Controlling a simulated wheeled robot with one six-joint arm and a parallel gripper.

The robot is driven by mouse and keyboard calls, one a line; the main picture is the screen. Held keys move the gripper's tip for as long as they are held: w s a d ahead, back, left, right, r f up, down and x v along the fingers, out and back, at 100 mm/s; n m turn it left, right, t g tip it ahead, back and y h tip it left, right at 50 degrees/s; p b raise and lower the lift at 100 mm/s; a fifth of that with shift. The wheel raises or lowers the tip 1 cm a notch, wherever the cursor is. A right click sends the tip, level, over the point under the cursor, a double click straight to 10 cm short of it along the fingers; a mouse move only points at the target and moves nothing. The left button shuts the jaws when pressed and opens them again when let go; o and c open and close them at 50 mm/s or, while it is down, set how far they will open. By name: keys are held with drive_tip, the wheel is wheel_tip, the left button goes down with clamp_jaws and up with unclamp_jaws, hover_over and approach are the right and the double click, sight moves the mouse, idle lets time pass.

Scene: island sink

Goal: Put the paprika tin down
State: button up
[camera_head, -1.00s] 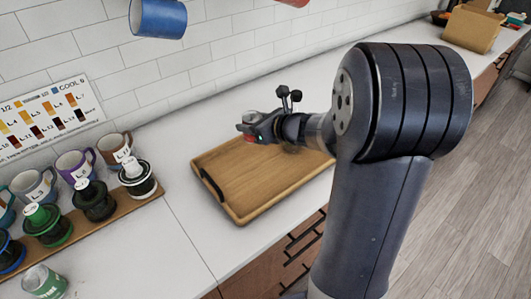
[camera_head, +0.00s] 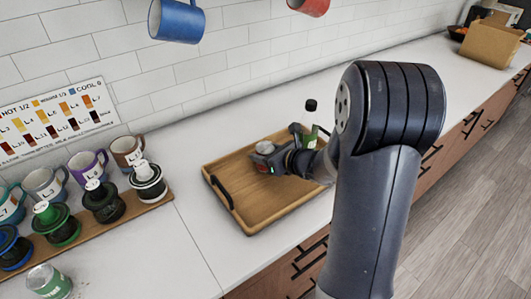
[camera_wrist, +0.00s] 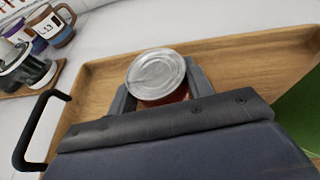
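The paprika tin (camera_wrist: 157,75) has a round silver lid and a reddish-brown body. In the wrist view it sits between the two fingers of my gripper (camera_wrist: 160,88), which appear to touch both its sides. In the head view the tin (camera_head: 264,147) is at the tip of my gripper (camera_head: 268,160), over the middle of the wooden tray (camera_head: 230,165). It looks upright and low over the tray. Its base is hidden, so I cannot tell whether it touches the wood.
The tray has a black handle (camera_head: 221,192). Blue (camera_head: 177,20) and red mugs hang above.

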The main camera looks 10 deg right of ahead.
drive_tip(key=o, duration=0.4)
drive_tip(key=shift+o, duration=0.2)
drive_tip(key=shift+r, duration=0.2)
drive_tip(key=v, duration=1.2)
drive_tip(key=shift+f, duration=0.1)
